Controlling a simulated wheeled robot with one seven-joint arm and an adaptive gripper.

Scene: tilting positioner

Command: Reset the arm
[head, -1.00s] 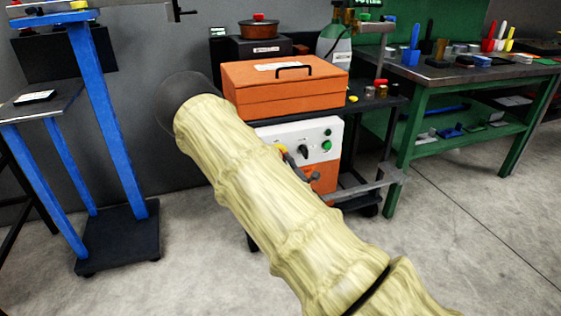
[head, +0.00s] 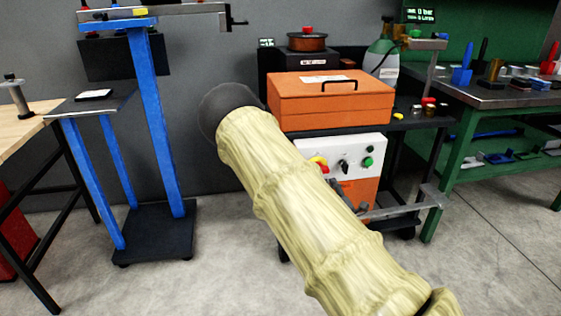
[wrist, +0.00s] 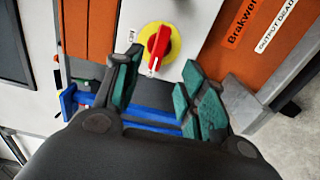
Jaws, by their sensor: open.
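My arm, in a pale sleeve with a dark rounded part at its upper end, crosses the middle of the head view; my gripper is not visible there. In the wrist view my gripper (wrist: 165,90) is open, its teal-padded fingers apart with nothing between the pads. A red and yellow rotary switch (wrist: 158,46) on a white panel shows just beyond the fingertips, apart from them as far as I can tell. The same switch (head: 319,163) shows beside my arm in the head view, on the cabinet under the orange box (head: 330,103).
A dark cart shelf (head: 430,122) and a green workbench (head: 455,165) stand at right. A grey bar (head: 400,207) juts out low. Floor is clear in front.

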